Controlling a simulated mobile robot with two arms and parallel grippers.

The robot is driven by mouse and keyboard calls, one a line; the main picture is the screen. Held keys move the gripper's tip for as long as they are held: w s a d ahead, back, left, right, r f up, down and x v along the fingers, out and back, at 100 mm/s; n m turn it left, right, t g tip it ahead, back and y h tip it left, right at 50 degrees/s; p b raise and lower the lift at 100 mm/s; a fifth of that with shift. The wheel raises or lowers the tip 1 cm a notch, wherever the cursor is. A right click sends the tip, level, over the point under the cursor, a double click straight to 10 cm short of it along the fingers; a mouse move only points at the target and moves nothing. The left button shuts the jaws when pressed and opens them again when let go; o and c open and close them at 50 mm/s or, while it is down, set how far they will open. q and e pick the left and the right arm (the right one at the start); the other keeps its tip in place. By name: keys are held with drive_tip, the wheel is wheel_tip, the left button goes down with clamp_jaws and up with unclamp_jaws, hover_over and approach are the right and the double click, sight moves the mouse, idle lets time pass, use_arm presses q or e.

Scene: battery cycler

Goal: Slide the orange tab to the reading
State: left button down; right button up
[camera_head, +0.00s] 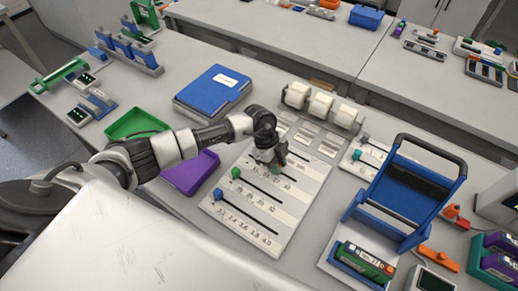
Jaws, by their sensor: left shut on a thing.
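A pale slider board (290,222) with several dark slots and printed number scales lies on the bench in the middle. A blue tab (217,193) sits at the left end of the nearest slot, and a green tab (236,172) at the left end of the slot behind it. My left gripper (272,163) reaches down onto the far part of the board. It is shut at a slot there, on the orange tab, which its fingers mostly hide. The scale under the gripper is partly covered. My right gripper is not in view.
A purple tray (190,175), a green tray (137,122) and a blue binder (216,88) lie left of the board. White rolls (321,106) stand behind it. A blue-framed device (410,195) stands close on the right. Bare bench shows between the board and the device.

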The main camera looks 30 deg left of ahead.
use_arm(q)
drive_tip(key=shift+s+d, duration=0.1)
drive_tip(key=shift+d, duration=1)
drive_tip(key=shift+a, duration=0.1)
drive_tip(key=c, duration=1)
unclamp_jaws()
drive_tip(key=shift+o, duration=0.2)
drive_tip(key=b+v, duration=0.2)
drive_tip(key=v, duration=0.9)
drive_tip(key=shift+f, duration=0.1)
